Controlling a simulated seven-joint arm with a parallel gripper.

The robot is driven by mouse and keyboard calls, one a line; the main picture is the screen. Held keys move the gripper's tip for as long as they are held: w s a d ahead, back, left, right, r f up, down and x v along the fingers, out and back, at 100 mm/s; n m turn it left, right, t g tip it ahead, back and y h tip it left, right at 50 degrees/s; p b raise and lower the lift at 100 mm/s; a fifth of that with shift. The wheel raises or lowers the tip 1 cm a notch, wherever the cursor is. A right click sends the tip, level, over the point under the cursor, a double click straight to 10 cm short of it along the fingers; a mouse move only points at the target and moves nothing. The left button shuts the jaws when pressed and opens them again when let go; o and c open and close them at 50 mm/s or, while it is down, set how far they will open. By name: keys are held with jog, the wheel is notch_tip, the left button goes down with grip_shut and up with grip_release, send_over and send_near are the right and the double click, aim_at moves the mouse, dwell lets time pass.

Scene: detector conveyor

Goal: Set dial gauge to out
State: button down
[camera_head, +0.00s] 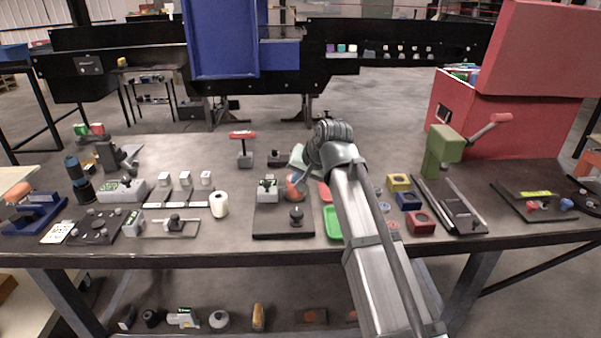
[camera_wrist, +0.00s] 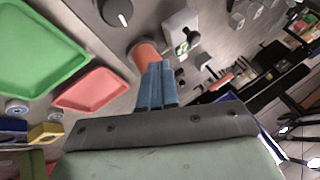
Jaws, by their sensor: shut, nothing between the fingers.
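A dark board (camera_head: 268,228) near the table's front edge carries a black round dial knob (camera_head: 296,216), an orange cylinder (camera_head: 292,190) and a pale grey box (camera_head: 266,190). No part is clearly labelled as the dial gauge. In the wrist view the black dial (camera_wrist: 118,13) has a white pointer mark, and the box (camera_wrist: 180,24) has a green and dark fitting. My gripper (camera_head: 299,183) is shut and empty, its blue fingers (camera_wrist: 156,68) right at the orange cylinder (camera_wrist: 146,50). I cannot tell whether they touch it. The fingers partly hide the cylinder.
A green tray (camera_wrist: 38,45) and a pink tray (camera_wrist: 92,92) lie beside the board; my arm partly hides them in the head view. A white cylinder (camera_head: 219,205) stands left of the board. A red-handled tool (camera_head: 243,146) stands behind.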

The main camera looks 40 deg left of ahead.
aim_at(271, 190)
jog(key=x, duration=0.5)
jog(key=shift+s+a+f, duration=0.1)
jog(key=shift+a+f, duration=0.1)
jog(key=shift+a, duration=0.2)
jog(key=shift+s+a+r, duration=0.1)
jog(key=shift+s+a, duration=0.15)
jog(key=shift+a, duration=0.2)
jog(key=shift+s+a, duration=0.3)
jog(key=shift+a, duration=0.2)
jog(key=shift+s+a, duration=0.3)
jog(key=shift+a, duration=0.25)
jog(key=shift+s, duration=0.15)
